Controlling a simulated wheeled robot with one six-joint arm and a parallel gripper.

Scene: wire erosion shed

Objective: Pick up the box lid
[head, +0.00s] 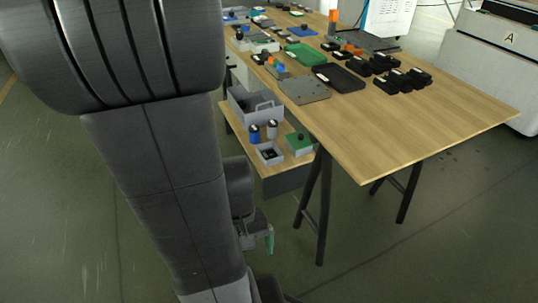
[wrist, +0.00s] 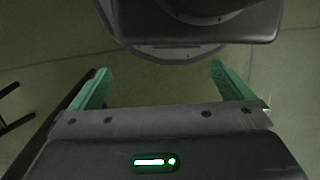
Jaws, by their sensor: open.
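A small grey box (head: 298,150) with a green lid (head: 297,140) and a dark knob on it stands on the low wooden shelf at the right end. Beside it is a small open grey box (head: 269,154) with something dark inside. I cannot tell for certain which lid is the task's. My gripper (head: 269,240) hangs low over the floor, in front of and below the shelf, apart from everything. In the wrist view, my gripper (wrist: 160,70) has its two green fingers wide apart with nothing between them.
A long wooden table (head: 440,128) holds a grey plate (head: 304,90), a green tray (head: 306,56), a black tray (head: 339,77) and several black blocks. Its dark legs (head: 323,205) stand right of the shelf. A grey tote (head: 245,108) and two small canisters are on the shelf. Floor nearby is clear.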

